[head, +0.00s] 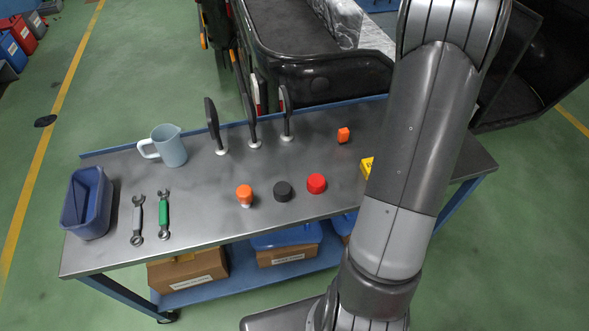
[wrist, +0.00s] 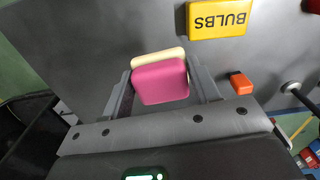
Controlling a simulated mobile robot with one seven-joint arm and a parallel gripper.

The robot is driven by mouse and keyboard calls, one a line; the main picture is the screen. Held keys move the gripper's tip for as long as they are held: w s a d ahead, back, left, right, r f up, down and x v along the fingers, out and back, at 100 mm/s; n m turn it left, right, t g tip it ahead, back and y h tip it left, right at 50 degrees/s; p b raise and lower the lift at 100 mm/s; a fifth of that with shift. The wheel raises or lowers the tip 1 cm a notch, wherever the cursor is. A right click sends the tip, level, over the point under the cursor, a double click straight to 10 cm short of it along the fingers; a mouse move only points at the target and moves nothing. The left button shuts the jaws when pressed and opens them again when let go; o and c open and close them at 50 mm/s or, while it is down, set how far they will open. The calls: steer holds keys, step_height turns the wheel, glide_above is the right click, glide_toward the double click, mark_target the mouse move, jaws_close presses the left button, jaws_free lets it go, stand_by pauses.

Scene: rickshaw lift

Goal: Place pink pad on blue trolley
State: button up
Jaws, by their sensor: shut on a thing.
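A pink pad (wrist: 160,84) with a cream-coloured edge or layer (wrist: 160,56) behind it sits between the fingers of my gripper (wrist: 166,82) in the wrist view. The gripper is shut on the pad. Grey trolley top shows behind the pad; I cannot tell how far the pad is from it. The blue trolley (head: 220,190) has a bare grey metal top and a blue frame in the head view. My arm covers its right part there, hiding my gripper and the pad.
A yellow BULBS box (wrist: 217,18) and an orange block (wrist: 241,83) lie near my gripper. On the trolley also stand a red cap (head: 316,183), a black cap (head: 283,191), an orange knob (head: 244,193), a jug (head: 168,147), wrenches (head: 163,214), black upright handles (head: 250,120) and a blue bin (head: 87,205).

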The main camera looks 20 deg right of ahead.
steer(key=w+a+n, duration=0.2)
steer(key=w+a, duration=0.1)
steer(key=a, duration=1)
steer(key=w+a+n, duration=0.2)
steer(key=w+a, duration=0.1)
steer(key=a, duration=1.1)
steer(key=s+a+n, duration=0.1)
steer(key=s+a, duration=0.1)
steer(key=a, duration=0.5)
steer(key=s+a+n, duration=0.1)
steer(key=s+a, duration=0.2)
steer(key=a, duration=0.5)
steer(key=s+a+n, duration=0.2)
steer(key=s+a, duration=0.1)
steer(key=a, duration=0.4)
steer(key=shift+a+f, duration=0.1)
steer(key=shift+a, duration=0.15)
steer(key=shift+s+a+f, duration=0.1)
steer(key=shift+a, duration=0.25)
glide_above(208, 212)
step_height(208, 212, down, 7)
steer(key=shift+r, duration=0.15)
steer(key=shift+f, duration=2.05)
